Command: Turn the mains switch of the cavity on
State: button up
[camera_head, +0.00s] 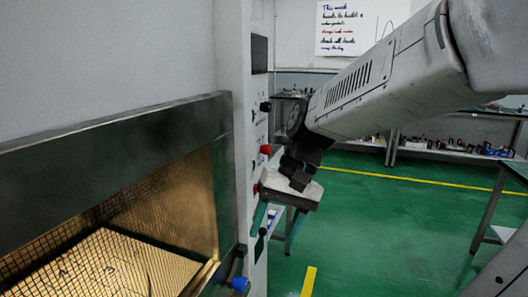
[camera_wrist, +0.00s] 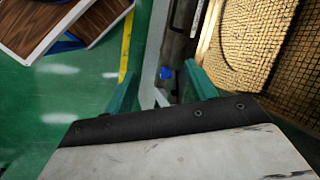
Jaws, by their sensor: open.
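The cavity (camera_head: 120,235) is a grey oven-like box with a lit, mesh-lined inside, at the left of the head view. Its lit mesh (camera_wrist: 250,50) also shows at the right of the wrist view. A narrow control panel (camera_head: 245,120) stands at its right edge, seen nearly edge-on. It carries a black knob (camera_head: 265,106) and a red knob (camera_head: 265,149). I cannot tell which control is the mains switch. My gripper (camera_head: 276,235) is open and empty, its teal fingers pointing down beside the lower panel. In the wrist view my gripper (camera_wrist: 163,84) has its fingers spread.
A blue knob (camera_head: 240,284) sits low by the cavity's front edge; it also shows in the wrist view (camera_wrist: 166,73). A wood-topped table (camera_wrist: 60,22) is at the wrist view's upper left. Benches with small items stand behind. The green floor (camera_head: 370,225) is open.

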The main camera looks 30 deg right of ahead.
jog(key=w+d+f+m+y, duration=0.2)
jog(key=w+d+m+y, duration=0.15)
jog(key=w, duration=0.35)
jog(key=m+t+y, duration=0.3)
jog(key=m+t, duration=0.8)
jog(key=t, duration=0.3)
send_near(270, 150)
jog(key=x, duration=0.9)
jog(key=shift+a, duration=0.1)
jog(key=c, duration=1)
